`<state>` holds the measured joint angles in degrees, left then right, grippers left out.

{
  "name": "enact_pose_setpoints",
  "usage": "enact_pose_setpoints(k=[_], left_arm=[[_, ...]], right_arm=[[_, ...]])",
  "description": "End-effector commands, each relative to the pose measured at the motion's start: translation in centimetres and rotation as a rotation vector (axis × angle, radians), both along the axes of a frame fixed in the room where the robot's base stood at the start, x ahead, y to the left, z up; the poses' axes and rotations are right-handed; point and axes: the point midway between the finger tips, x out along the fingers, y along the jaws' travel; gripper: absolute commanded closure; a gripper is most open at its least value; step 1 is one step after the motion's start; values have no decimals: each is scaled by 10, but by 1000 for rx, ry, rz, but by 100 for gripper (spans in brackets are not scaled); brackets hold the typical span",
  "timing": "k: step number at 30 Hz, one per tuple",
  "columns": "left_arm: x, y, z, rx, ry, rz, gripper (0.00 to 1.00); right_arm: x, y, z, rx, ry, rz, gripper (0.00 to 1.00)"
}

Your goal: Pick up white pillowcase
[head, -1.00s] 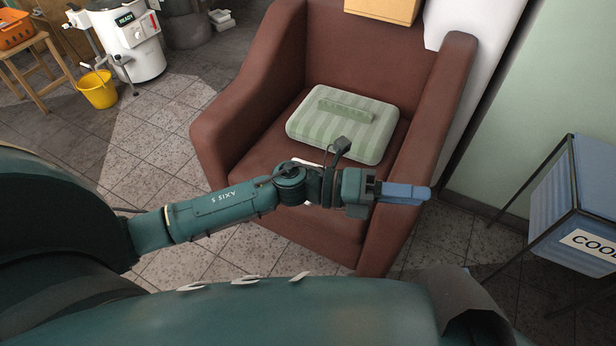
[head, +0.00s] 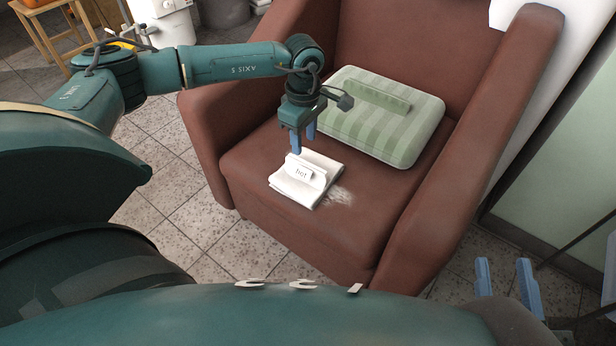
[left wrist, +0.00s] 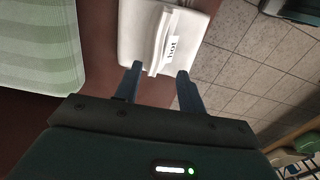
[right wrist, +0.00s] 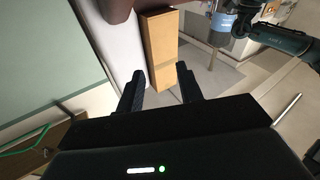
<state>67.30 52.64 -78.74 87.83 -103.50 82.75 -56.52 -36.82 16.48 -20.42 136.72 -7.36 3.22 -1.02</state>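The white pillowcase (head: 305,186) lies folded on the front of the brown armchair's seat, with a raised fold on top and a tag reading "hot". It also shows in the left wrist view (left wrist: 195,52), just ahead of the fingers. My left gripper (head: 302,143) points down above the pillowcase's back edge, open and empty. In the left wrist view the fingertips (left wrist: 159,73) lie on either side of the raised fold, and I cannot tell the exact height gap. My right gripper (head: 506,276) is open and empty at the lower right, away from the chair.
The chair's arms rise on both sides. A pale smudge (head: 340,196) marks the seat beside the pillowcase.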

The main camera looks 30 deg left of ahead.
Motion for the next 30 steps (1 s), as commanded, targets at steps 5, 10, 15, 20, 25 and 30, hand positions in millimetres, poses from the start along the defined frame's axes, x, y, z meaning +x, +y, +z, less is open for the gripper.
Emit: enact_pose_setpoints(k=[5, 10, 15, 20, 25, 30], left_arm=[[1, -1, -23, -2, -1, 1, 60], [1, -2, -32, -2, 0, 0, 60], [3, -4, -56, -3, -1, 0, 60], [3, -4, -76, -3, -1, 1, 60], [3, -4, -77, -3, -2, 1, 60], [3, -4, -77, -3, -2, 1, 67]], right_arm=[[0, 1, -1, 23, -1, 8, 64], [1, 2, -2, 32, -3, 12, 64], [1, 4, -9, 60, 3, 22, 64], [1, 5, -8, 93, 6, 33, 64], [1, 6, 1, 96, -7, 41, 64], [1, 6, 2, 93, -11, 43, 64]])
